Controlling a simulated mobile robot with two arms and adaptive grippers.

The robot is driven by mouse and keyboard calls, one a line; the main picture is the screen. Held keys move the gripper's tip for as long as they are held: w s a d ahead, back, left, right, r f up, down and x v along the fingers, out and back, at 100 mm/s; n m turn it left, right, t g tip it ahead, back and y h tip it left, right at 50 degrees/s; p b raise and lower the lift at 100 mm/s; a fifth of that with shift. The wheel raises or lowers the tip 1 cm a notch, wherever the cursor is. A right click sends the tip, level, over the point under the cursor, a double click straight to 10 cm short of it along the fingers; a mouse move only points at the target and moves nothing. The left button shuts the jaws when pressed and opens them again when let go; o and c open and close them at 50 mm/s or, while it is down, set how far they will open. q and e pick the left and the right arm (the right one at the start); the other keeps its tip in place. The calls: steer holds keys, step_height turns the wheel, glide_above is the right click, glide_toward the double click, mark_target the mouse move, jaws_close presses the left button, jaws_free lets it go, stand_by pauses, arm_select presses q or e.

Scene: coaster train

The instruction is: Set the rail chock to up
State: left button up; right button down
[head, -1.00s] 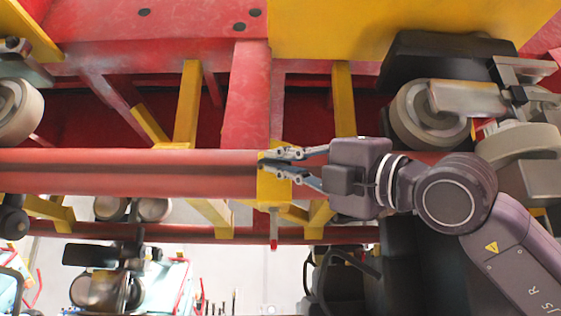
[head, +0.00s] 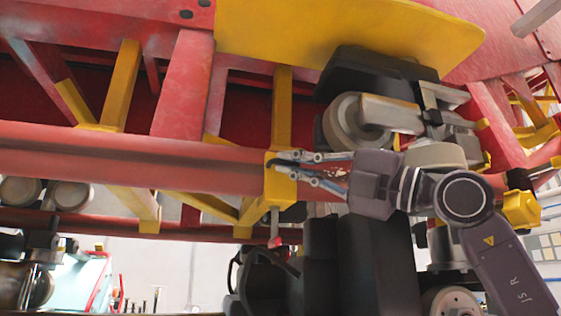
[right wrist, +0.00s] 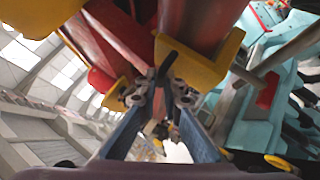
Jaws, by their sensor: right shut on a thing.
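The rail chock (head: 279,190) is a yellow block on the thick red rail (head: 100,155) in the head view. A thin grey rod with a red tip (head: 275,241) hangs below it. My right gripper (head: 284,162) comes from the right, its two fingers closed at the block's right side. In the right wrist view the fingers (right wrist: 163,88) meet in front of the yellow chock (right wrist: 205,65), with a red-ended rod (right wrist: 268,92) to the right. My left gripper is not in view.
A grey wheel assembly (head: 352,122) and a yellow panel (head: 340,30) sit above my right arm. Yellow struts (head: 284,105) stand behind the rail. Black seats (head: 375,265) are close below the arm. The rail to the left of the chock is clear.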

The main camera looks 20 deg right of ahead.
steer(key=shift+d, duration=0.1)
steer(key=c, duration=2.4)
jaws_free()
steer(key=shift+d, duration=0.2)
steer(key=v, duration=1.2)
